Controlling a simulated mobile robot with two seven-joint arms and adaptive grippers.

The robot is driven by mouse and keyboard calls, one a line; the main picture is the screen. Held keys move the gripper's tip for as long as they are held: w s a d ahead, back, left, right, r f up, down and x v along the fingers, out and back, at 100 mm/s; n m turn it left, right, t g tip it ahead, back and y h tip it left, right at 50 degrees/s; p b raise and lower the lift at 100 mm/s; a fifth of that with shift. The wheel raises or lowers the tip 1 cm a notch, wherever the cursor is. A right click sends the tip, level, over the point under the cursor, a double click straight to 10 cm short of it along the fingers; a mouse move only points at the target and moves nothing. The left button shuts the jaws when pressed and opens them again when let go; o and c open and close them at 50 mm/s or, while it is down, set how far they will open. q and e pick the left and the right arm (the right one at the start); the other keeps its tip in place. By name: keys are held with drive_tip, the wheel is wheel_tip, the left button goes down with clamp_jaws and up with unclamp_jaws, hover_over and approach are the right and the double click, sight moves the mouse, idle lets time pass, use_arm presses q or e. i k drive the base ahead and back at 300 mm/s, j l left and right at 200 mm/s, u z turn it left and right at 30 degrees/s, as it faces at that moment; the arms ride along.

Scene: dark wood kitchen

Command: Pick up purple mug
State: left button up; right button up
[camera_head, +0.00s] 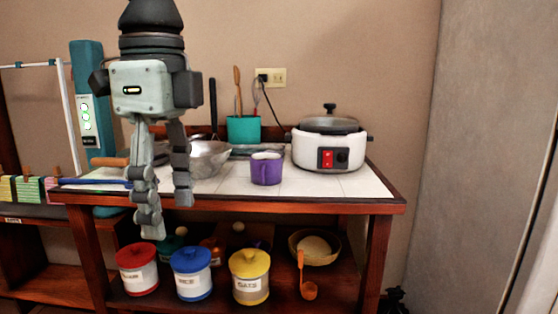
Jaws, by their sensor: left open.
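The purple mug (266,169) stands upright on the white tiled top of the wooden table (350,184), near the middle. Its handle shows on its left side. My left gripper (165,220) hangs down from above, to the left of the mug and apart from it. Its fingers point down, spread open with nothing between them, and overlap the table's front edge in the picture. My right gripper is not in view.
A white cooker (328,150) stands right of the mug. A metal bowl (208,158) lies to its left, and a teal utensil holder (243,129) is behind. Lidded canisters, including a blue one (191,273), sit on the lower shelf. Bare tiles lie before the cooker.

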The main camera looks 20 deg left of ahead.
sight(266, 167)
drive_tip(key=i, duration=1.15)
